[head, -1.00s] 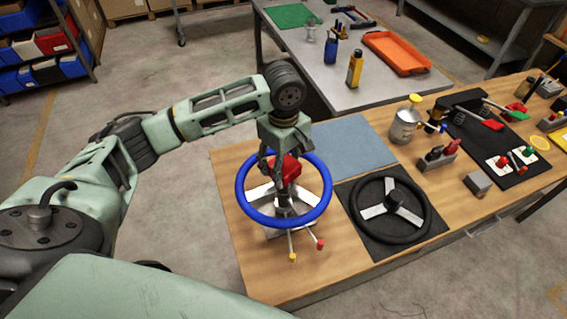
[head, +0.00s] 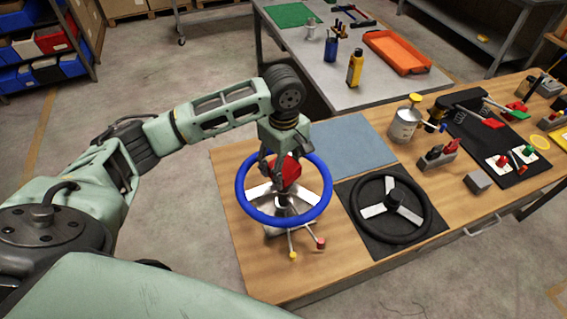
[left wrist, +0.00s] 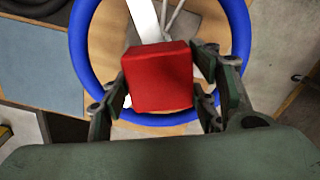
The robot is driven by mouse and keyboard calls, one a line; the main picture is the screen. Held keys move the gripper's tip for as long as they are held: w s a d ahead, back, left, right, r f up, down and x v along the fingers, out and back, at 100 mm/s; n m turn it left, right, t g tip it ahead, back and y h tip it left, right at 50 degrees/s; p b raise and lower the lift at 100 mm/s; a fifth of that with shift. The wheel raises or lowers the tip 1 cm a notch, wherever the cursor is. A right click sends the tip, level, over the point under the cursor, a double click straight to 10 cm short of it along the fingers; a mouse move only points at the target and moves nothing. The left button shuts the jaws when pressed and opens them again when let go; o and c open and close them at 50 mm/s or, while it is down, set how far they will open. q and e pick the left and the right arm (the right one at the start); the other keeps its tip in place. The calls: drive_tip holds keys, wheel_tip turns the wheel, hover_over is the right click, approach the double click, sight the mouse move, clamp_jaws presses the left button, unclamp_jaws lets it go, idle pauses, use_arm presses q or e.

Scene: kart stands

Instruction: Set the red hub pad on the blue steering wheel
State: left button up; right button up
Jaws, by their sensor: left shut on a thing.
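The blue steering wheel (head: 240,201) sits on a stand on the wooden bench, its rim slightly tilted toward me with pale spokes and a dark centre. My left gripper (head: 281,172) is over the wheel's far part, shut on the red hub pad (head: 291,172). In the left wrist view the red pad (left wrist: 160,80) is a block between the two fingers (left wrist: 163,95), with the blue rim (left wrist: 238,40) around it below. The pad appears above the wheel's hub, apart from it in the head view. My right gripper is not in view.
A black steering wheel (head: 428,213) lies on a dark mat to the right. A blue-grey mat (head: 350,146) lies behind it. Two small levers with red and yellow knobs (head: 292,255) stick out in front of the stand. Cans and tools crowd the bench's right.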

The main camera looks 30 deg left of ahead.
use_arm(q)
drive_tip(key=shift+f, duration=0.2)
drive_tip(key=o, duration=0.8)
drive_tip(key=shift+o, duration=0.5)
drive_tip(key=shift+r, duration=5.55)
